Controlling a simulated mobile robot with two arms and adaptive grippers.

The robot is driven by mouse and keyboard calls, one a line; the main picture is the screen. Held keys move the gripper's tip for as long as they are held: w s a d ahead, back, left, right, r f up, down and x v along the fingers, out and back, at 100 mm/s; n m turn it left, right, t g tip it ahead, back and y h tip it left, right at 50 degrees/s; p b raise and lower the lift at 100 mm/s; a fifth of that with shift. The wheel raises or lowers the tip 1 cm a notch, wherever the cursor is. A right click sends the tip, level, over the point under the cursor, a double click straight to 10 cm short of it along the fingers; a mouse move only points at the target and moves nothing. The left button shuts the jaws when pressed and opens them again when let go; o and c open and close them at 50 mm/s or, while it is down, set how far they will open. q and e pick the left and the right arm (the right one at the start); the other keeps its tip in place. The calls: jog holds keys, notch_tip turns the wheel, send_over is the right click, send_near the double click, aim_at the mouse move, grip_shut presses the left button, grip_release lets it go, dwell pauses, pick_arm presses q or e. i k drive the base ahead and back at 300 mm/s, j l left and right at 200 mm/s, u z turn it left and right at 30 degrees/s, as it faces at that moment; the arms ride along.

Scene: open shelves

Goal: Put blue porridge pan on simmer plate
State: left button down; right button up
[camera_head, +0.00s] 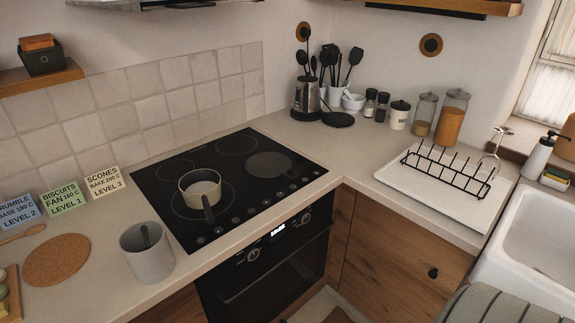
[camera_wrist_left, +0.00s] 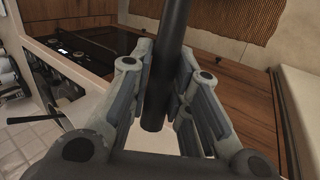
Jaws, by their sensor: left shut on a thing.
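My left gripper (camera_wrist_left: 168,62) is shut on a dark round rod (camera_wrist_left: 175,22) that looks like a handle. Its lower end sticks out between the fingers, and whatever it belongs to runs out of the picture at the top. No blue pan body shows in either view. In the head view a dark grey disc, likely the simmer plate (camera_head: 270,165), lies bare on the right of the black hob (camera_head: 240,145).
A cream pan (camera_head: 201,185) with a dark handle stands on the hob's front left zone. A grey pot (camera_head: 148,258) is left of the hob. A white tray with a black rack (camera_head: 440,170) lies to the right. Counter is clear between the hob and tray.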

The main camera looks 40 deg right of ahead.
aim_at(253, 171)
jog(key=j+z, duration=0.15)
jog(key=z, duration=0.25)
jog(key=j+z, duration=0.15)
jog(key=z, duration=0.25)
jog(key=j+z, duration=0.15)
jog(key=z, duration=0.25)
jog(key=j+z, duration=0.15)
jog(key=z, duration=0.25)
